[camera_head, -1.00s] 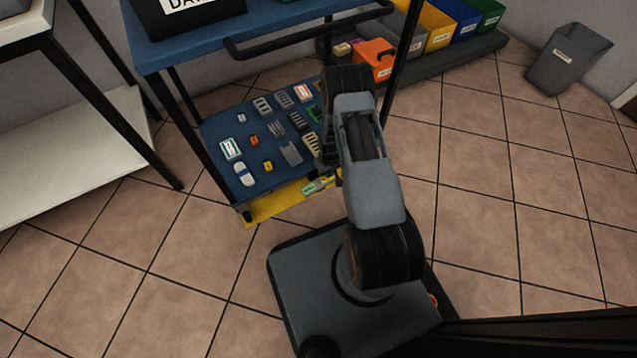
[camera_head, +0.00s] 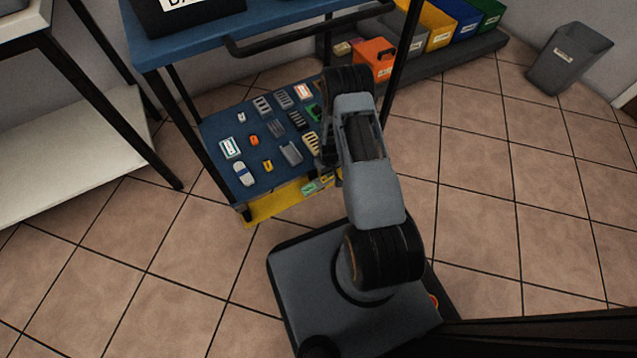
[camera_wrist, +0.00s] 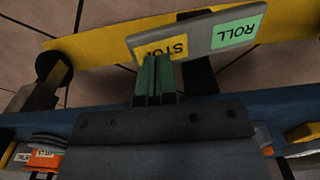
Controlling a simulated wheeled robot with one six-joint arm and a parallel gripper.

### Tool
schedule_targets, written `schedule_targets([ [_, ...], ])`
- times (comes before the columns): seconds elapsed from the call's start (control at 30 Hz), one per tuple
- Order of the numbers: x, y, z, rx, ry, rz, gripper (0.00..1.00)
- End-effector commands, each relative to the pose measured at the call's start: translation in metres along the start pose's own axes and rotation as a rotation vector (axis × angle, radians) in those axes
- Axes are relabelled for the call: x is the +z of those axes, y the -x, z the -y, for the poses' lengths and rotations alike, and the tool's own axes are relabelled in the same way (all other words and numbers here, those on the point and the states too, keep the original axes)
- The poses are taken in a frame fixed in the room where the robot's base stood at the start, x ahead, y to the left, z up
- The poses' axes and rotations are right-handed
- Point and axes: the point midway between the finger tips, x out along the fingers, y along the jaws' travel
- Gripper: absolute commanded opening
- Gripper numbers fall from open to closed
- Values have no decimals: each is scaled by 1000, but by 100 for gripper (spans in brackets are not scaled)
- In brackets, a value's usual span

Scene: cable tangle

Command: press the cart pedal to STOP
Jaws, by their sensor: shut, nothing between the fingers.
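The cart pedal (camera_wrist: 215,32) is a grey bar with a green ROLL end and a yellow STOP end. In the wrist view it lies against the cart's yellow strip. My gripper (camera_wrist: 157,62) is shut and empty, its green fingertips at the lower edge of the STOP end, overlapping it in the picture. I cannot tell whether they touch it or how far the pedal is tilted. In the head view the pedal's green end (camera_head: 309,188) shows at the front of the blue cart (camera_head: 215,128), and my arm hides my fingertips there.
The cart's lower shelf holds several small parts. A white-shelved table (camera_head: 80,160) stands left. Colored bins (camera_head: 437,28) and an orange box (camera_head: 374,57) stand behind, with a grey waste bin (camera_head: 570,58) at far right. The tiled floor (camera_head: 520,200) at right is clear.

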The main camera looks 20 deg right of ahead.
Motion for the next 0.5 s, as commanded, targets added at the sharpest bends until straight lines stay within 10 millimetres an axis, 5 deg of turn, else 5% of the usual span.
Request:
schedule_targets([
  [0.5, 0, -9, 0, 0, 0, 0, 0],
])
